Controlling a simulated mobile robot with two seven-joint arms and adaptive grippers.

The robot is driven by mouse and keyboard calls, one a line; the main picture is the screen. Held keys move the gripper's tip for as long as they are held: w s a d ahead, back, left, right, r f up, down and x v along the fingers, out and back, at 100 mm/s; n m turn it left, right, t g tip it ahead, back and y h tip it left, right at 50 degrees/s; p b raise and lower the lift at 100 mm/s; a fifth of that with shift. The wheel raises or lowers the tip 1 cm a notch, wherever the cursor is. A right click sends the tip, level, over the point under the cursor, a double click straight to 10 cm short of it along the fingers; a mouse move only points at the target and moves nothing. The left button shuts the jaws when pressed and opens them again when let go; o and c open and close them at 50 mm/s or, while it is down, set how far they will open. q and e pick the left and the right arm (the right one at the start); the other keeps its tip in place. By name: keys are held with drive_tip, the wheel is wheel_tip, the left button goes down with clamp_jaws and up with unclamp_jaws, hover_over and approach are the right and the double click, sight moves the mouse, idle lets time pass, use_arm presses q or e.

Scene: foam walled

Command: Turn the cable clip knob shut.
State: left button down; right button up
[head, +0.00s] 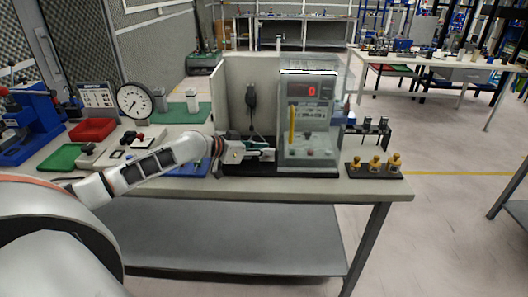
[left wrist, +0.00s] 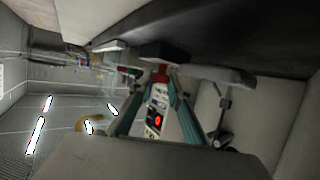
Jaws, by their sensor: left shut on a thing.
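My left gripper (head: 268,152) reaches in from the left, low in front of the grey panel and beside the clear-walled tester (head: 312,110). In the left wrist view its two teal fingers (left wrist: 162,78) come together on a small red part, which I take to be the cable clip knob (left wrist: 160,73). A dark block (left wrist: 165,51) lies just beyond the fingertips. The knob cannot be made out in the head view, where the gripper covers that spot. The knob's turn angle cannot be read. My right gripper is not in view.
A round dial gauge (head: 134,101), a red tray (head: 92,130) and a green tray (head: 62,157) stand on the left of the bench. Brass pieces on a black base (head: 375,171) stand at the right edge. A black device with a cord (head: 252,97) hangs on the panel.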

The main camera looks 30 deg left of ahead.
use_arm(q)
drive_tip(key=c, duration=1.9)
unclamp_jaws()
drive_tip(key=v, duration=0.6)
drive_tip(key=shift+f, duration=0.15)
drive_tip(key=shift+v, duration=0.8)
drive_tip(key=shift+o, duration=0.3)
